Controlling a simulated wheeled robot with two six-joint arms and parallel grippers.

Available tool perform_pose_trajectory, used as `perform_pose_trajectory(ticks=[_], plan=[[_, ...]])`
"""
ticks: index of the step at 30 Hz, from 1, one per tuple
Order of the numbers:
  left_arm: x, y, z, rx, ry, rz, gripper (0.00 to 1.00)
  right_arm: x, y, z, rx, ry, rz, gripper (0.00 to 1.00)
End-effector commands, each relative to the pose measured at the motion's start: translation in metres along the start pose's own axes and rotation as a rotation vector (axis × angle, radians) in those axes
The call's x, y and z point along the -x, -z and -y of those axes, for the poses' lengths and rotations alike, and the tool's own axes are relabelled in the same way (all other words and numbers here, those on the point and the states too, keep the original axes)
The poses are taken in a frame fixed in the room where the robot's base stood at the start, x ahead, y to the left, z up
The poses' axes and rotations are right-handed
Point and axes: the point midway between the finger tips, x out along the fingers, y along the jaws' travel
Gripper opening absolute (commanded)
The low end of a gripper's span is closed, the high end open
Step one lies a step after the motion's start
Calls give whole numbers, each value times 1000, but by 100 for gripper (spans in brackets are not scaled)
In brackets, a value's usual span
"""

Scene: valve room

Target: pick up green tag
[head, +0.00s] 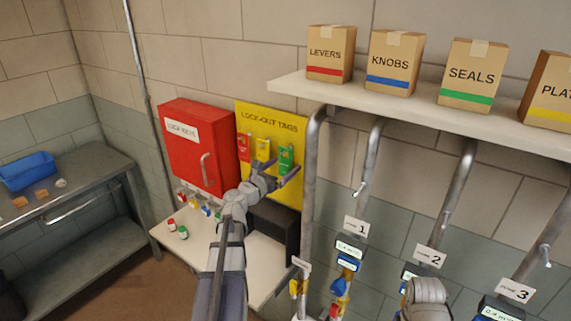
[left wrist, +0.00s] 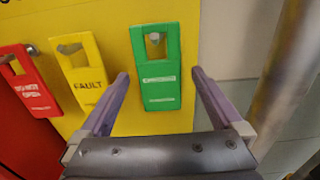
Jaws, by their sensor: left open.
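The green tag (head: 286,158) hangs on the yellow lock-out tags board (head: 271,121), right of a yellow tag (head: 263,149) and a red tag (head: 244,148). My left gripper (head: 280,174) is open just in front of and below the green tag. In the left wrist view the green tag (left wrist: 158,75) hangs from a hook through its top hole, and the open fingers (left wrist: 160,74) stand either side of its lower part. I see no finger contact with it. The yellow tag (left wrist: 80,70), marked FAULT, is left of the left finger. A grey part of my right arm shows low right; its gripper does not.
A red lock box (head: 197,150) is left of the board. Below it, a pale table (head: 190,245) holds small coloured items, and a dark box (head: 273,228) stands beneath the board. Vertical pipes (head: 312,170) rise right of the board, under a shelf (head: 400,101) with cartons.

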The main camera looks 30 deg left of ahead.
Motion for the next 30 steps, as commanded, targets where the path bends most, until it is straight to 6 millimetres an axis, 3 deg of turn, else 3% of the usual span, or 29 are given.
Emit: perform_pose_trajectory(ticks=[3, 10, 30], plan=[[-16, 0, -1, 0, 0, 0, 100, 0, 0, 0, 0, 0, 0, 50], [-17, 0, 0, 0, -1, 0, 100, 0, 0, 0, 0, 0, 0, 50], [-16, 0, 0, 0, -1, 0, 25, 0, 0, 0, 0, 0, 0, 50]])
